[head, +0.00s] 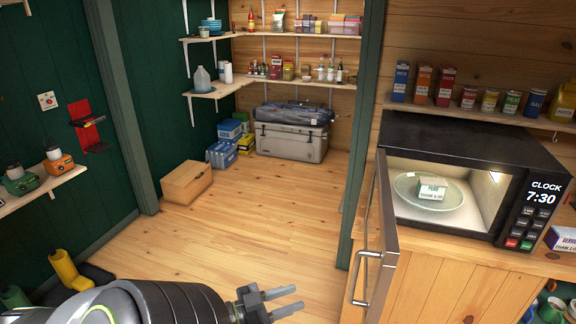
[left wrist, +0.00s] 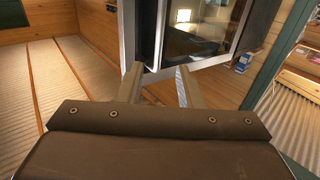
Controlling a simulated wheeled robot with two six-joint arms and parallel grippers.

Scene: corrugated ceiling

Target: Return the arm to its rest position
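My left arm (head: 150,300) comes in at the bottom left of the head view. My left gripper (head: 300,298) points right over the floor, left of the open microwave door (head: 382,245), with a gap between them in the picture. In the left wrist view its two fingers (left wrist: 158,70) stand apart, with nothing held between them. The silver-edged microwave door (left wrist: 150,35) shows beyond the fingertips; whether they touch it is unclear. My right gripper is in neither view.
The black microwave (head: 470,140) stands open on a wooden counter, with a small labelled box (head: 432,188) on its glass plate (head: 405,205). The door's handle (head: 358,280) juts toward the gripper. Open floor (head: 240,225) leads to shelves, a cooler (head: 290,142) and a cardboard box (head: 187,182).

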